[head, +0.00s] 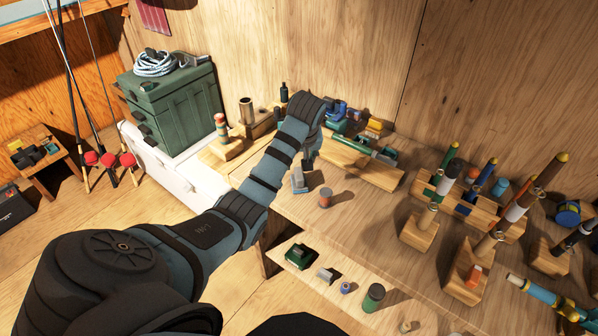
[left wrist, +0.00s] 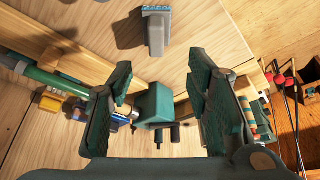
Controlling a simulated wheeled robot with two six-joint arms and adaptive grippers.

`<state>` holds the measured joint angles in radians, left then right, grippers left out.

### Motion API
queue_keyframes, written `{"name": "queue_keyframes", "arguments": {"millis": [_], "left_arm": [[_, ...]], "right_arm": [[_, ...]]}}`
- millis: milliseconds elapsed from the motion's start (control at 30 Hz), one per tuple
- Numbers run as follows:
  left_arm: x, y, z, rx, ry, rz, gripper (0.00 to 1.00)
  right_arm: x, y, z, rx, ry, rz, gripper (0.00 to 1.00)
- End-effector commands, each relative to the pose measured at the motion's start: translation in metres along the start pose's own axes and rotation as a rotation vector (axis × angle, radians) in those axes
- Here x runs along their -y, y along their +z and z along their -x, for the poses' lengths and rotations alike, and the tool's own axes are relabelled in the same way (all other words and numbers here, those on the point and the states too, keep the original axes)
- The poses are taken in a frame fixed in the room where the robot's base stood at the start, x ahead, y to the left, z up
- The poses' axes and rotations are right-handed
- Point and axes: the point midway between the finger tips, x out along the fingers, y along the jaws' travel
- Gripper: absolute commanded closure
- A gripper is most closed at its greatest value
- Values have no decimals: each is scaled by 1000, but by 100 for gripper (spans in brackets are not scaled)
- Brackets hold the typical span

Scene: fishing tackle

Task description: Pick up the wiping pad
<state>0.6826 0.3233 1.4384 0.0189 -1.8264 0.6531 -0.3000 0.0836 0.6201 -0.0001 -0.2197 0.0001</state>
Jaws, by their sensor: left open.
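A small grey-blue piece with an upright part, which I take to be the wiping pad (head: 299,184), stands on the bench just below my left gripper (head: 311,156) in the head view. In the left wrist view the pad (left wrist: 156,34) shows at the top as a grey body with a speckled blue end. It lies beyond the fingertips, apart from them. My left gripper (left wrist: 160,78) is open, with nothing held between its fingers. A teal block (left wrist: 153,106) shows between the fingers, farther back; I cannot tell what it is. My right gripper is not in view.
A red-topped cylinder (head: 325,198) stands right of the pad. A wooden rack with a green rod (head: 362,150) lies behind. Rod stands (head: 420,228) crowd the right. A lower shelf holds a green cylinder (head: 373,297). Bare bench lies around the red-topped cylinder.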

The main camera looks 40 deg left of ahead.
Motion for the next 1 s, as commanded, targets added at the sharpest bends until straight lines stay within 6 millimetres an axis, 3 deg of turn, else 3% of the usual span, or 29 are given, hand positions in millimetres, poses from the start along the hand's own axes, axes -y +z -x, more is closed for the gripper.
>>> {"name": "queue_keyframes", "arguments": {"millis": [100,200,367,600,833,1000], "left_arm": [[0,2,-35,4,-3,-2,55],[0,2,-58,3,-2,-2,55],[-2,0,-77,0,0,-2,55],[-7,-2,-120,1,-1,-4,55],[-7,-4,-120,-1,1,-5,55],[-7,-4,-120,-1,1,-5,82]], "right_arm": [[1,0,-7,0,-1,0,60],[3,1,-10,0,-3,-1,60],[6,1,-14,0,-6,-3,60],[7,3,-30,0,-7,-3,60],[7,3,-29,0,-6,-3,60],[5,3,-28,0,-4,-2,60]]}}
